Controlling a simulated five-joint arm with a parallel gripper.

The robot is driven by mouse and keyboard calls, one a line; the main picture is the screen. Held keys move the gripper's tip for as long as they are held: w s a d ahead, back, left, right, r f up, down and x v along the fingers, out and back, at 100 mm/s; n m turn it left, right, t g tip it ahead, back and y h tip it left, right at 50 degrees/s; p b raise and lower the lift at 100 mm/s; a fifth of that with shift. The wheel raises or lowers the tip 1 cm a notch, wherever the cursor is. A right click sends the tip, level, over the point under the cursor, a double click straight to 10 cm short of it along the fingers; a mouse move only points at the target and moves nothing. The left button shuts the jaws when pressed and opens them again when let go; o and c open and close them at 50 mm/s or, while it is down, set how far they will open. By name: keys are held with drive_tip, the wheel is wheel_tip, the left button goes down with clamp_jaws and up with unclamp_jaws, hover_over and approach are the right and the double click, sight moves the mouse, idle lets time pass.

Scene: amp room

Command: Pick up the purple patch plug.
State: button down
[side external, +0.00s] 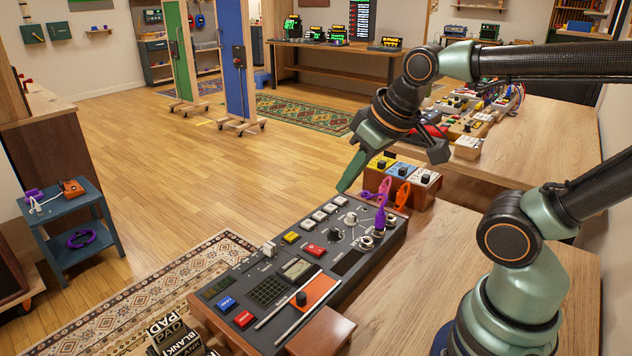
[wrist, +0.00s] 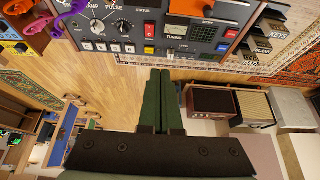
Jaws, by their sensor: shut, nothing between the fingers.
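The purple patch plug (side external: 380,216) stands upright at the right end of the dark control console (side external: 225,268), among knobs and metal jacks. It also shows at the upper left of the wrist view (wrist: 58,22), partly cut off by the edge. My gripper (side external: 345,186) has green fingers pressed together, with nothing between them. In the side view it hangs above the console's back edge, up and left of the plug and apart from it. In the wrist view the closed fingertips (wrist: 160,73) point at the console's edge, well to the right of the plug.
A pink cable loop (side external: 386,187) and an orange one (side external: 403,195) stand close to the plug, by a wooden box of coloured pedals (side external: 418,176). Wooden bench surface (side external: 440,260) is bare in front. A blue cart (side external: 72,212) stands far left.

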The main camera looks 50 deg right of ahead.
idle(0.3)
drive_tip(key=c, duration=0.6)
unclamp_jaws()
drive_tip(key=m+g, duration=0.6)
drive_tip(key=m, duration=1.2)
hover_over(382, 210)
wheel_tip(382, 210, down, 6)
wheel_tip(382, 210, down, 12)
